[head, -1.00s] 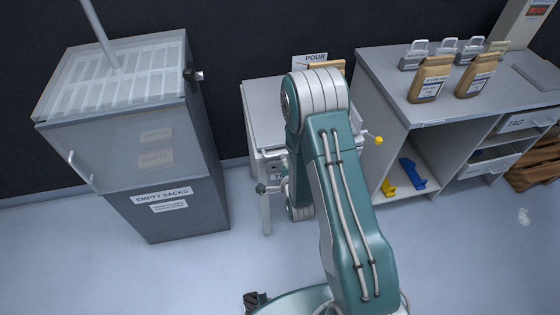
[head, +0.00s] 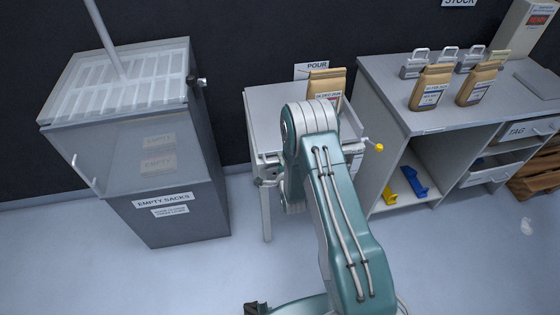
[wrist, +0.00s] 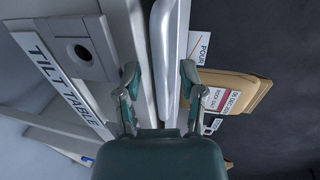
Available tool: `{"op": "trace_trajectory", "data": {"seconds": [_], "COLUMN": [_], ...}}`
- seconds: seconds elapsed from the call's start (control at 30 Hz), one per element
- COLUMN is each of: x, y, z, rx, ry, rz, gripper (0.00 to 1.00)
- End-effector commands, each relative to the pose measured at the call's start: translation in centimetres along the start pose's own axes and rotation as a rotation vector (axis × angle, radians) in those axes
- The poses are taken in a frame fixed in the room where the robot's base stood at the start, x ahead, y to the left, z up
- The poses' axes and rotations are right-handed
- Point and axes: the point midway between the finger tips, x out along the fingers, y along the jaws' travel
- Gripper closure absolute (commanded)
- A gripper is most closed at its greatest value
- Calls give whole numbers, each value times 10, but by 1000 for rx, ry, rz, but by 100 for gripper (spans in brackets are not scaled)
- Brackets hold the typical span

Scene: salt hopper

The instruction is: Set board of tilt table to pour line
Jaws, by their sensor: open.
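The tilt table (head: 262,106) is a light grey stand against the dark wall in the head view, partly hidden by my arm. A brown labelled sack (head: 324,84) stands on it near the POUR sign (head: 310,71). A lever with a yellow knob (head: 379,147) sticks out at the table's right. In the wrist view, my gripper (wrist: 160,74) is open. A pale rounded bar (wrist: 164,45) runs ahead between its fingertips, with no clear contact. The TILT TABLE label (wrist: 62,82) is at left; the sack (wrist: 240,92) and POUR sign (wrist: 198,47) are at right.
The empty-sacks cabinet (head: 168,213) stands left of the tilt table, with floor between them. A workbench (head: 390,95) with sacks and clips is at right; yellow and blue tools (head: 413,181) lie on its lower shelf.

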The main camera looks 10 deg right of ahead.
Motion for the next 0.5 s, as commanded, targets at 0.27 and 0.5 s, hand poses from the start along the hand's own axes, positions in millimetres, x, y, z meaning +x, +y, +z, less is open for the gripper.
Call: {"op": "trace_trajectory", "data": {"seconds": [0.27, 0.5], "x": [4, 4], "y": [0, 0], "z": [0, 0], "rx": [0, 0], "ry": [0, 0], "rz": [0, 1], "gripper": [49, 100]}}
